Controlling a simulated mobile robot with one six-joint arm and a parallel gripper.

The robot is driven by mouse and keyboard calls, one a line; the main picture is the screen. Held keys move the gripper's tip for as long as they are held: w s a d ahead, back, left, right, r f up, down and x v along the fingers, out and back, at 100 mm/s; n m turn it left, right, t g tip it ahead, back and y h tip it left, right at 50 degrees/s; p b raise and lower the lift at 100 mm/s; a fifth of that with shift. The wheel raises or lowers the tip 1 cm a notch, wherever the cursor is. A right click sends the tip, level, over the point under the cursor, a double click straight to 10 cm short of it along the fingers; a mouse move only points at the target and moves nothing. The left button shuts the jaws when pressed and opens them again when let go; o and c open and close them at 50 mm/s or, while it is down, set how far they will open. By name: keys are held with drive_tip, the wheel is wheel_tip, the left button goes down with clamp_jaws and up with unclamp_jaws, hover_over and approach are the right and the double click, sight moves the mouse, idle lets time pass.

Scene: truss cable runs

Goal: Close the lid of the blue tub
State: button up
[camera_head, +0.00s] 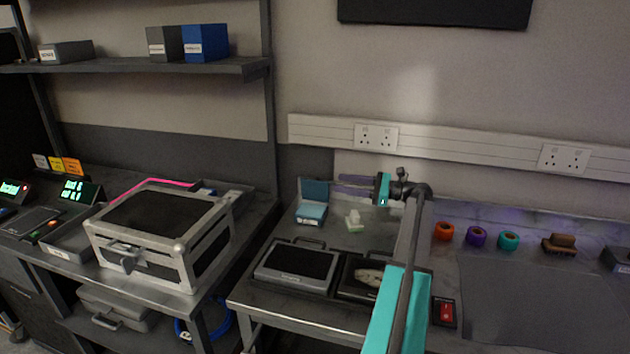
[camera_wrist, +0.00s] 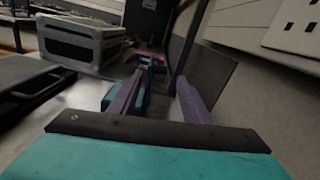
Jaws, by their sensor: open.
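The blue tub (camera_head: 311,211) stands on the bench at the back, left of centre in the head view. Its lid (camera_head: 314,190) is open and stands upright at the tub's rear edge. My gripper (camera_head: 341,184) is to the right of the lid, with its purple fingers level and pointing left at it. The fingers are apart with nothing between them, and I see a small gap to the lid. In the wrist view my gripper (camera_wrist: 160,80) also shows open. Part of the blue tub (camera_wrist: 108,98) shows beside the left finger, which hides some of it.
A pale green block-like item (camera_head: 354,222) sits right of the tub. Two dark trays (camera_head: 296,266) lie in front. A silver-framed case (camera_head: 160,235) stands on the left bench. Orange, purple and teal rolls (camera_head: 476,235) stand to the right. The wall with sockets (camera_head: 376,136) is behind.

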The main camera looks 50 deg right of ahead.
sight(316, 180)
drive_tip(key=p+x, duration=0.1)
drive_tip(key=x, duration=0.9)
drive_tip(key=shift+w+p, duration=0.15)
drive_tip(key=shift+p, duration=0.15)
drive_tip(key=shift+a, duration=0.1)
clamp_jaws()
